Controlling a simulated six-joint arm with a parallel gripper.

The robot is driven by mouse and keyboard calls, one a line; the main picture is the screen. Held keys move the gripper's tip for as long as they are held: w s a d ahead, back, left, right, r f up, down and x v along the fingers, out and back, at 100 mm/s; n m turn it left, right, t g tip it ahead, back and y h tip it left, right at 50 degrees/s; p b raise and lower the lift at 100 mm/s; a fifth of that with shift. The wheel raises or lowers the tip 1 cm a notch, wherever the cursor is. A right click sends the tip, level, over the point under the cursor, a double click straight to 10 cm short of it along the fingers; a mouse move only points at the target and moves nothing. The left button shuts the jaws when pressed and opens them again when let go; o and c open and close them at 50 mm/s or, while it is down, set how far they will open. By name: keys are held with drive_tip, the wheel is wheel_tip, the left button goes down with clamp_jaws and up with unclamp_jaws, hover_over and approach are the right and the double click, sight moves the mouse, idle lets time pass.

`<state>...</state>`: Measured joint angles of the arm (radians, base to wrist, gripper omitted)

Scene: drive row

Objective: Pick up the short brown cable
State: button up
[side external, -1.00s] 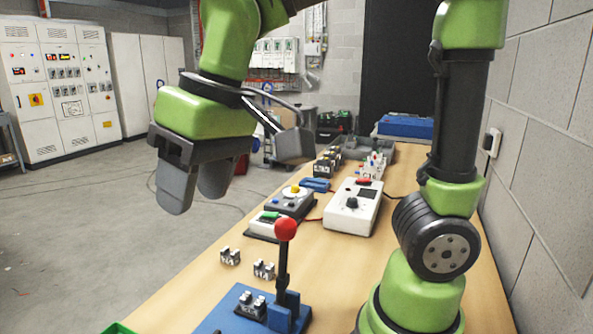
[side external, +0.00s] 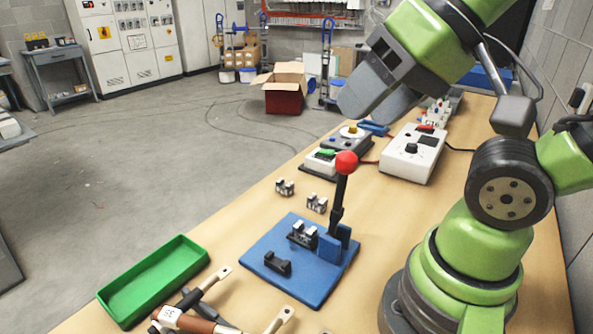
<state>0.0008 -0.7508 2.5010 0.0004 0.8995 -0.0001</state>
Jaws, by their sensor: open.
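The fingers appear above and behind the red-knobbed lever (side external: 346,163) in the picture. My arm and gripper hide some of the far end of the bench.

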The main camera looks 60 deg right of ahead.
drive_tip(key=n+g+h, duration=0.2)
drive_tip(key=n+g, duration=0.5)
drive_tip(key=n, duration=0.1)
hover_over(173, 314)
wheel_tip(173, 314, down, 16)
wheel_tip(173, 314, down, 4)
drive_tip(key=shift+w+a+r+n, duration=0.1)
drive_tip(key=shift+n, duration=0.2)
drive_tip(key=shift+f, duration=3.15)
clamp_jaws()
